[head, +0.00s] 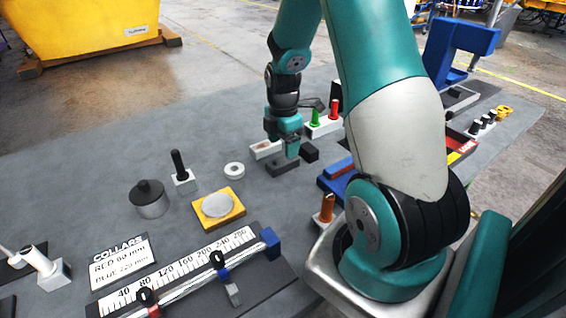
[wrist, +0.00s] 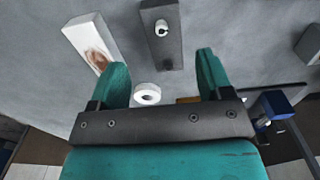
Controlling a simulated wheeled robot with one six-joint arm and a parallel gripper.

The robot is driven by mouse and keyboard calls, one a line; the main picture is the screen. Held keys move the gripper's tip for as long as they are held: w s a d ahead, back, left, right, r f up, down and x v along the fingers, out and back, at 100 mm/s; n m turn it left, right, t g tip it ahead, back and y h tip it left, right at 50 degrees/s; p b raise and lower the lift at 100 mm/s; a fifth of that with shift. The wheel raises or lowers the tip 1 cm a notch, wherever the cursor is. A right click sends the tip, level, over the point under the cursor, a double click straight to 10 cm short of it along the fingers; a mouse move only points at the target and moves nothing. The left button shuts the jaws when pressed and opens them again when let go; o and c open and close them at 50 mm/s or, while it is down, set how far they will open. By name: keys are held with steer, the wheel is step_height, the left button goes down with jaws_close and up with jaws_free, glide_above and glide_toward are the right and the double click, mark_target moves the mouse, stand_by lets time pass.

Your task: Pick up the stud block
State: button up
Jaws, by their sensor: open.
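The stud block is a dark grey oblong block (wrist: 164,45) at the top middle of the wrist view, with a short pale stud standing on it. In the head view a dark block (head: 283,167), which looks like the same one, lies on the grey table just below my gripper. My gripper (head: 291,152) points down over it, open, with nothing seen between the fingers. In the wrist view the two teal fingers (wrist: 164,70) are spread wide, and the block lies beyond and between their tips. I cannot tell the exact height gap.
A white block with a brown patch (wrist: 92,42) lies left of the stud block. A white ring (head: 234,169) lies nearer. A black block (head: 309,152) is close on the right. A white holder with green and red pegs (head: 323,125) stands behind.

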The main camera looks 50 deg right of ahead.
mark_target(283, 160)
steer(key=shift+s+a+f+p, duration=0.15)
steer(key=shift+f+p, duration=0.2)
steer(key=shift+f, duration=1.15)
steer(key=shift+s+f+p, duration=0.1)
steer(key=shift+f+p, duration=0.25)
steer(key=shift+f, duration=1.1)
jaws_close()
